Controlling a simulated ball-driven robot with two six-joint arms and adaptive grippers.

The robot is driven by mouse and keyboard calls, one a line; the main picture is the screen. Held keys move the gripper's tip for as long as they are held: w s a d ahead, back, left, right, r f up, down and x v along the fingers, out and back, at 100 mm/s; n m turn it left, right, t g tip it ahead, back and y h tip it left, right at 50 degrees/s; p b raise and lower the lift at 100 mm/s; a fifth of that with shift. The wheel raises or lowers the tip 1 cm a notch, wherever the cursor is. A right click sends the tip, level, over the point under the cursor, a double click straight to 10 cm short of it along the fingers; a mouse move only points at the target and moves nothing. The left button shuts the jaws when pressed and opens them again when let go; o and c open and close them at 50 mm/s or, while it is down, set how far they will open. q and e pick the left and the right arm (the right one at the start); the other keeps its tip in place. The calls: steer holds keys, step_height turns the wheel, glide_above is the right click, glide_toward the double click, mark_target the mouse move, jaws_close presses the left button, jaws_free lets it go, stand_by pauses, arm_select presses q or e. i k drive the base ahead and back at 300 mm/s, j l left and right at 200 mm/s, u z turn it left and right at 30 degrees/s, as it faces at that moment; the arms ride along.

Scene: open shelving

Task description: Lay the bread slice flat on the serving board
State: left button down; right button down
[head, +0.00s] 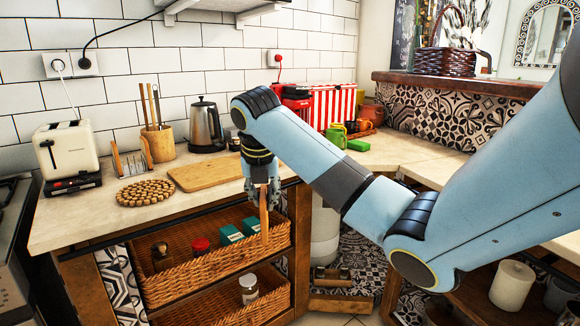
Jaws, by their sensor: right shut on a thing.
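The serving board (205,176) is a flat wooden board on the counter, left of my right gripper, and its top looks bare. My right gripper (263,190) points down in front of the counter's front edge, to the right of the board. It is shut on the bread slice (264,214), a thin brown piece seen nearly edge-on. The slice hangs upright below the fingers, in front of the upper wicker basket and apart from the board. The fingers hide its upper part. My left gripper is not in view.
On the counter stand a white toaster (69,150), a small rack (131,165), a round beaded trivet (146,192), a utensil pot (160,143) and a kettle (206,126). Below the counter edge are wicker baskets (190,281) holding jars and boxes.

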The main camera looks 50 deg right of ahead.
mark_target(211, 176)
steer(key=i+z, duration=0.35)
steer(key=i+j+z, duration=0.1)
steer(key=i+z, duration=0.25)
steer(key=i+j+z, duration=0.15)
steer(key=z, duration=0.2)
steer(key=i, duration=0.1)
